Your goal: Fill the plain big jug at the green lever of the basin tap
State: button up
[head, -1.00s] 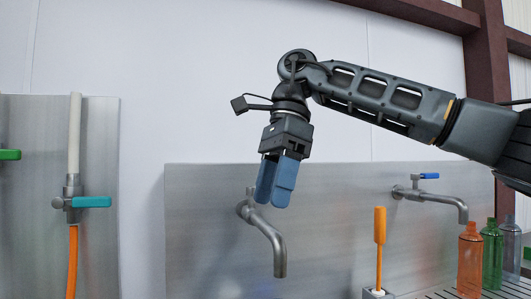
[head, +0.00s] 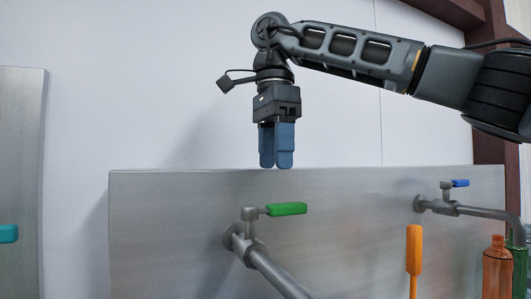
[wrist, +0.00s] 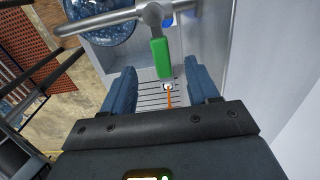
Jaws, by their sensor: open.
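The basin tap (head: 250,241) sticks out from the metal back panel, and its green lever (head: 287,209) points right from the top of the valve. My gripper (head: 276,165) hangs fingers down, open and empty, above the green lever and apart from it in the head view. In the wrist view the green lever (wrist: 160,58) lies just beyond the gap between my two blue fingers (wrist: 162,88). A round speckled blue thing (wrist: 92,30) shows partly below the spout pipe. I cannot tell whether it is a jug, and no plain big jug can be made out.
A second tap with a blue lever (head: 460,183) is on the right. An orange-handled brush (head: 413,248) stands between the taps. An orange bottle (head: 496,268) and a green bottle (head: 520,272) stand at the right edge. A slatted drain (wrist: 153,98) lies below my gripper.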

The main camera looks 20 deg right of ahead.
aim_at(275, 204)
jog(key=shift+f+p, duration=0.35)
jog(key=shift+f, duration=3.5)
jog(key=shift+c, duration=0.2)
grip_shut()
